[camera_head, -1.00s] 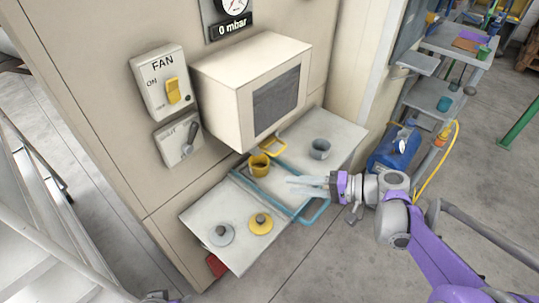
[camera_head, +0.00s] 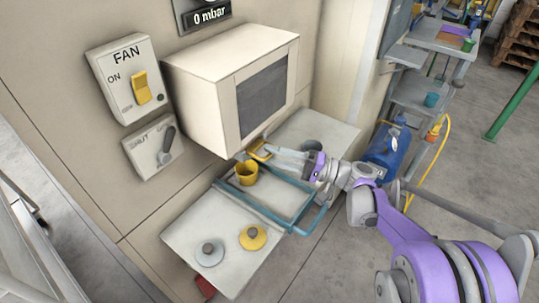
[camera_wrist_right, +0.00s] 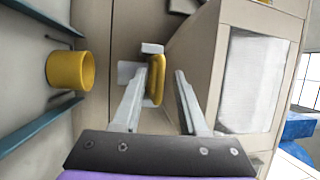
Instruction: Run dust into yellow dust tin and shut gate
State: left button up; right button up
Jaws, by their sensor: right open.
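The yellow dust tin (camera_head: 246,174) stands upright and uncovered on the bench by the blue rail frame (camera_head: 296,229), below the cream box. It also shows at the left of the right wrist view (camera_wrist_right: 72,71). My right gripper (camera_head: 264,158) is open, its fingers pointing at the yellow handle (camera_head: 260,150) under the box. In the right wrist view the yellow handle (camera_wrist_right: 157,80) sits between the spread fingers (camera_wrist_right: 158,72), with a gap on the right; contact on the left is unclear. A lever marked SHUT (camera_head: 166,146) is on the wall. My left gripper is out of view.
A yellow lid (camera_head: 253,238) and a grey lid (camera_head: 209,254) lie on the front of the bench. A grey tin (camera_head: 312,146) stands behind my gripper. The FAN switch (camera_head: 141,87) is on the wall. The cream box (camera_head: 205,100) overhangs the bench.

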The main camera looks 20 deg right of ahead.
jog(key=shift+w+a+r, duration=0.1)
jog(key=shift+w+a, duration=0.25)
jog(key=shift+a, duration=0.25)
grip_shut()
dwell(1.1)
